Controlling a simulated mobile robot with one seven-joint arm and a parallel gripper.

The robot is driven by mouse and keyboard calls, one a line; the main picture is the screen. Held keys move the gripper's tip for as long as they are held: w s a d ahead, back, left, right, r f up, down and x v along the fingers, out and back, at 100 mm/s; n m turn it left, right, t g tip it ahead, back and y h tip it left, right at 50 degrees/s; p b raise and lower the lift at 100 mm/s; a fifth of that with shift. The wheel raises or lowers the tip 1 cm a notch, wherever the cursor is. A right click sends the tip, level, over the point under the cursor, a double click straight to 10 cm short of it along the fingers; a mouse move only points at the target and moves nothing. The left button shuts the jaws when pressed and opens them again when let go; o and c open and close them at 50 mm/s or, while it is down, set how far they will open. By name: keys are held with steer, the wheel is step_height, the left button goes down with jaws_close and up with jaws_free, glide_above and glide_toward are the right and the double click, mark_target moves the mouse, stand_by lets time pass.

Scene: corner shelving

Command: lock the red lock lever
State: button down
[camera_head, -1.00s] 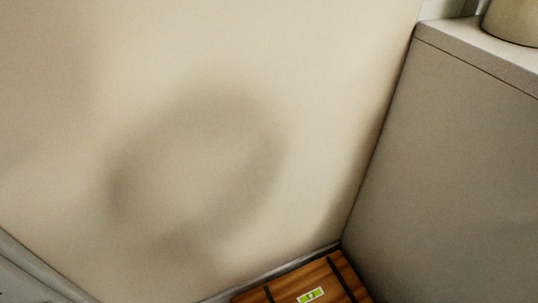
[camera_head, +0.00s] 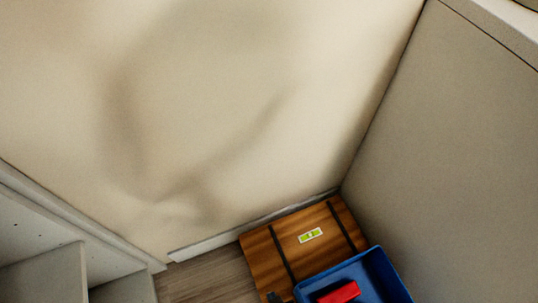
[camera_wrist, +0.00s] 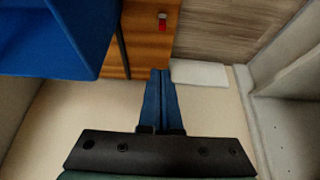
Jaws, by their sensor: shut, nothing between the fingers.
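A small red lever (camera_wrist: 162,22) with a pale end shows at the top of the wrist view, on the face of a wooden box (camera_wrist: 147,47). I take it for the lock lever; its exact position is too small to tell. The head view does not clearly show my gripper.
A blue bin (camera_head: 378,268) holding a red block (camera_head: 340,293) overlaps the box in the head view; the bin fills the wrist view's upper left (camera_wrist: 60,35). Pale shelving (camera_head: 40,275) stands at left, a grey cabinet (camera_head: 440,160) at right. Wooden floor (camera_head: 205,278) shows between.

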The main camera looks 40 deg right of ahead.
steer(key=v, duration=0.2)
steer(key=shift+s+a+r+p, duration=0.15)
steer(key=shift+s+r+p, duration=0.1)
steer(key=shift+s+p, duration=0.2)
